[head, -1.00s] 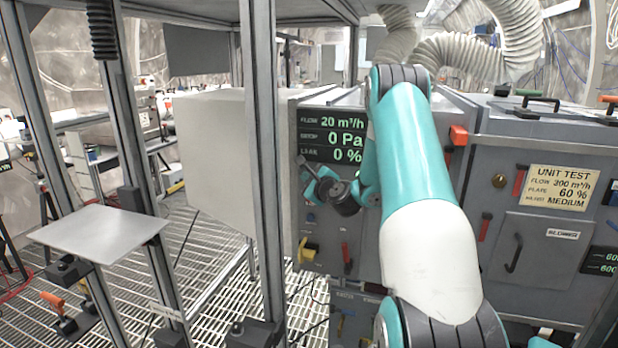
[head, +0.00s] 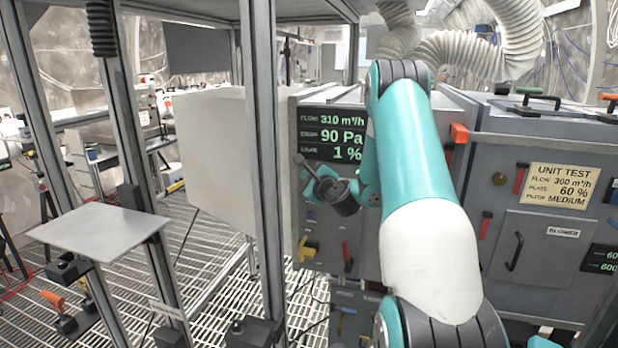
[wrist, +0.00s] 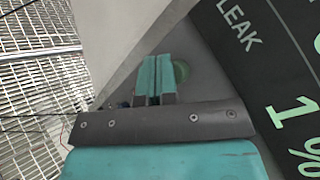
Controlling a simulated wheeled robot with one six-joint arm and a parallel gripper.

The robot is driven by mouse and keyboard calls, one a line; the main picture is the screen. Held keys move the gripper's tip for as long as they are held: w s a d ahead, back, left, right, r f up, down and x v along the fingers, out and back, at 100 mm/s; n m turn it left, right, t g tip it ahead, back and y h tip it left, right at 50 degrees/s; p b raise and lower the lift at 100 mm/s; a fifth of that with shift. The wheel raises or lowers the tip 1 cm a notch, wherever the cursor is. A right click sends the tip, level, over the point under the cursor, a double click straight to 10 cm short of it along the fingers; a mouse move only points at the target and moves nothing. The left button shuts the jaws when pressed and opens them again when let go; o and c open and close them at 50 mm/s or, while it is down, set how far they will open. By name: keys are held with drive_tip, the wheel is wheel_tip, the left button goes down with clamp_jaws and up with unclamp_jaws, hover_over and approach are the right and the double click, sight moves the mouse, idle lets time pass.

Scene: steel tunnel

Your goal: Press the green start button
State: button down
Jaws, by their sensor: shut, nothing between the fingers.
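The green start button (wrist: 181,72) shows in the wrist view as a round green disc on the grey panel, right beside the tips of my gripper (wrist: 157,62). The fingers are shut with nothing between them and partly cover the button's left side. I cannot tell whether they touch it. In the head view my gripper (head: 306,168) is in front of the panel's left part, just below the display; the button cannot be made out there. The display (head: 333,136) reads flow 310 m³/h, 90 Pa and leak 1 %.
A yellow knob (head: 308,249) and a red handle (head: 347,256) sit lower on the panel. A metal post (head: 264,170) stands just left of the panel. A sign (head: 560,187) reads UNIT TEST, flow 300, plate 60 %, medium. A flat grey plate (head: 98,232) is at left.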

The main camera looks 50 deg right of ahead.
drive_tip(key=shift+s+a+b, duration=0.35)
drive_tip(key=shift+a+b, duration=0.1)
drive_tip(key=shift+a, duration=0.4)
drive_tip(key=shift+s+a+b, duration=0.35)
drive_tip(key=shift+a+b, duration=0.05)
drive_tip(key=shift+a, duration=0.5)
drive_tip(key=shift+s+a+b, duration=0.35)
drive_tip(key=shift+a+b, duration=0.1)
drive_tip(key=shift+a, duration=0.4)
